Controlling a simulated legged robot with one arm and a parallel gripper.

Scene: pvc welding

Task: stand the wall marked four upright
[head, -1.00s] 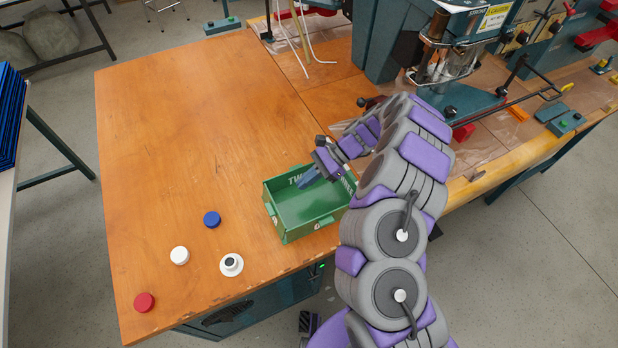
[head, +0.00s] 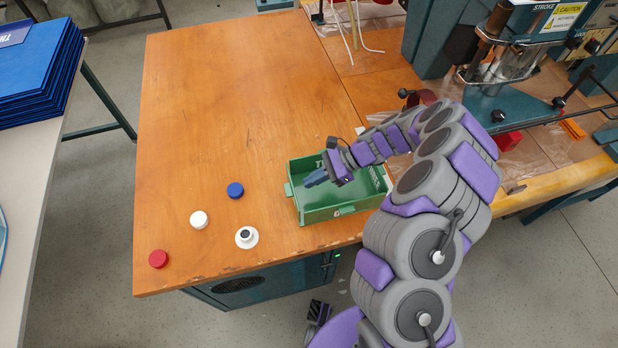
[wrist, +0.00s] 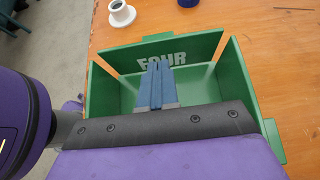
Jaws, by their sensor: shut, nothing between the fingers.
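A green open-top box (head: 328,211) stands near the front edge of the wooden table. Its wall marked FOUR (wrist: 190,50) is at the far side in the wrist view and appears tilted outward, with wedge-shaped gaps at both corners where table shows. The neighbouring walls look upright. In the head view, my gripper (head: 308,182) points left over the box, close to its left wall. In the wrist view its blue fingers (wrist: 157,66) are together and empty, in front of the lower part of the lettering. Whether the fingertips touch the wall cannot be told.
A blue cap (head: 235,190), a white cap (head: 198,219), a red cap (head: 158,259) and a white ring-like part (head: 247,238) lie left of the box. Machinery (head: 520,70) stands at the back right. The table's left and rear are clear.

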